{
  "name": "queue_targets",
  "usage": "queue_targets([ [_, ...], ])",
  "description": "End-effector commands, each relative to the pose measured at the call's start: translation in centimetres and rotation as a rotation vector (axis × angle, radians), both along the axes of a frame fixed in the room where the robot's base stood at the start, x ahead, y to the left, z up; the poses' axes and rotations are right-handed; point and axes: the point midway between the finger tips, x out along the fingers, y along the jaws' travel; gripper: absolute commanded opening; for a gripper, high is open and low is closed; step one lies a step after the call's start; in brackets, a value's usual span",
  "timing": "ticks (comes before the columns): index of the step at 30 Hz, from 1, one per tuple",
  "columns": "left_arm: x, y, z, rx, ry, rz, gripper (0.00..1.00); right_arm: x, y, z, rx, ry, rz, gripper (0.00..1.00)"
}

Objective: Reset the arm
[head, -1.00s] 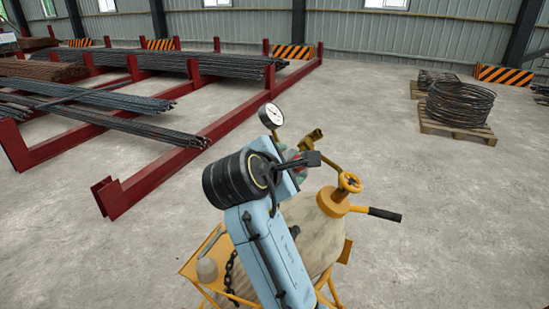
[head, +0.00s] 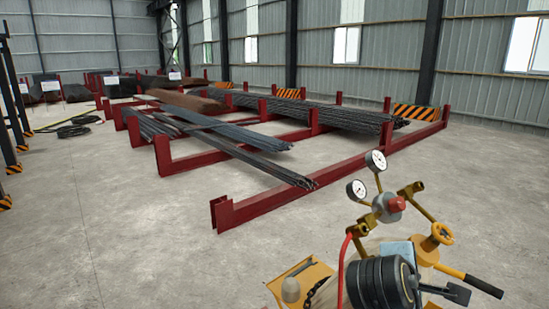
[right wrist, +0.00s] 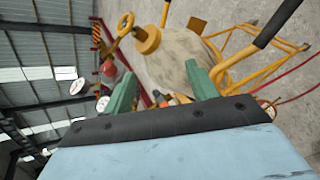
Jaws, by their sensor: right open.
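My right arm (head: 370,283) shows at the bottom right of the head view, as a black round joint and a piece of light blue link. Its gripper is not clearly visible there. In the right wrist view my right gripper (right wrist: 160,72) has its two green fingers apart. I see nothing held between them. The yellow cart with a beige tank body shows beyond the fingers, and I cannot tell the gap to it. My left gripper is not in view.
The cart's two gauges (head: 366,175), yellow valve wheel (head: 442,232) and black-ended handle (head: 484,286) stand close around my right arm. A red rack (head: 262,205) with rebar bundles (head: 235,150) stands ahead.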

Motion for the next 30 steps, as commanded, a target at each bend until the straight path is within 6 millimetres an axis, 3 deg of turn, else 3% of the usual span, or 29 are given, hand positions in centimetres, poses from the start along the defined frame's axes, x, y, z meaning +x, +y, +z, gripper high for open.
queue_targets([
  [3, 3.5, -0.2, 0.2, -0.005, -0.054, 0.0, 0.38, -1.6, -0.2, -3.5, 0.118, -0.02, -0.028, 0.58],
  [7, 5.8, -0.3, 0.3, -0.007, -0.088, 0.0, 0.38, -4.0, -0.2, -7.6, 0.282, -0.046, -0.079, 0.58],
  [10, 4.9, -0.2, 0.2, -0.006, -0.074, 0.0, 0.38, -6.9, 0.0, -11.4, 0.449, -0.063, -0.151, 0.58],
  [15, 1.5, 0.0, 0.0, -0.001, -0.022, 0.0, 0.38, -13.5, 0.8, -16.9, 0.767, -0.075, -0.343, 0.58],
  [21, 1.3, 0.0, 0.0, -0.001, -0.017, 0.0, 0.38, -19.5, 1.9, -19.8, 1.008, -0.058, -0.558, 0.58],
  [27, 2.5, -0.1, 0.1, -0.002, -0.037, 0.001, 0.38, -24.5, 3.1, -21.1, 1.172, -0.026, -0.762, 0.58],
  [29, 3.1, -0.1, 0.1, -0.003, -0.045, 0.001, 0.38, -25.8, 3.4, -21.5, 1.21, -0.015, -0.821, 0.58],
  [30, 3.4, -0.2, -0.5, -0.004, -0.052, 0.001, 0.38, -25.0, 3.5, -23.2, 1.205, -0.016, -0.816, 0.58],
])
